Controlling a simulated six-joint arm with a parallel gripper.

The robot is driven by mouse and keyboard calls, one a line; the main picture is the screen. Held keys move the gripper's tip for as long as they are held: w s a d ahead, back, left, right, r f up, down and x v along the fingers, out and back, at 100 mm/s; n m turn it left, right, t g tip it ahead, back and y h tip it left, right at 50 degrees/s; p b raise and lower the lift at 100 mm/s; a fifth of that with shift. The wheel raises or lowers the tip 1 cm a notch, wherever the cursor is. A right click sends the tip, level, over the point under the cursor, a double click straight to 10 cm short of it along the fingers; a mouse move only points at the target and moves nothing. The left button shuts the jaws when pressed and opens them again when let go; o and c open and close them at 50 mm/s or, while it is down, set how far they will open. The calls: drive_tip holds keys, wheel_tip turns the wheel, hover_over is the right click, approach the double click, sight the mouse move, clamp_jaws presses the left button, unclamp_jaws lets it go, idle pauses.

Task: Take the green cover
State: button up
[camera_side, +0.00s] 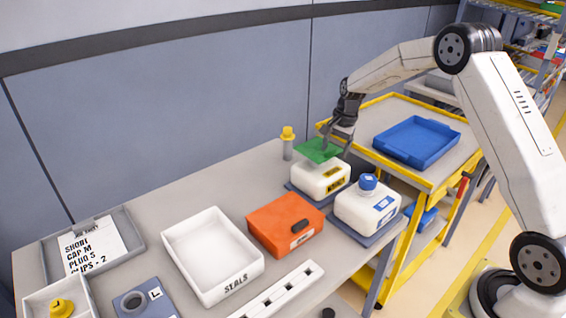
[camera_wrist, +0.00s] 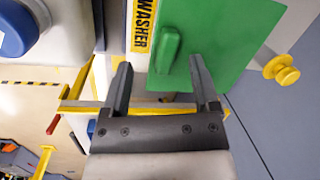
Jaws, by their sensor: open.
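The green cover (camera_side: 317,151) is a flat plate over the white washer tank (camera_side: 320,180). It also shows in the wrist view (camera_wrist: 225,45), with a raised green grip (camera_wrist: 167,48) near its edge. My gripper (camera_side: 331,143) is above the right part of the cover, pointing down. In the wrist view my gripper (camera_wrist: 160,65) has its two fingers apart, with the green grip showing between and just beyond the fingertips. Nothing is held. I cannot tell how far the fingertips are above the cover.
A white tank with a blue cap (camera_side: 367,183) stands close to the washer tank. A yellow-capped bottle (camera_side: 287,143) stands behind at left. An orange box (camera_side: 285,224) and white SEALS tray (camera_side: 212,255) are in front. A blue tray (camera_side: 417,142) sits on the yellow-edged cart.

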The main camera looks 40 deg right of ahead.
idle(0.3)
clamp_jaws()
drive_tip(key=shift+r, duration=0.1)
drive_tip(key=shift+r, duration=0.75)
drive_tip(key=s+a+r, duration=0.3)
drive_tip(key=s+r, duration=0.8)
drive_tip(key=s, duration=0.2)
drive_tip(key=shift+s+a+r, duration=0.15)
drive_tip(key=shift+s+a, duration=0.05)
drive_tip(key=shift+s, duration=0.1)
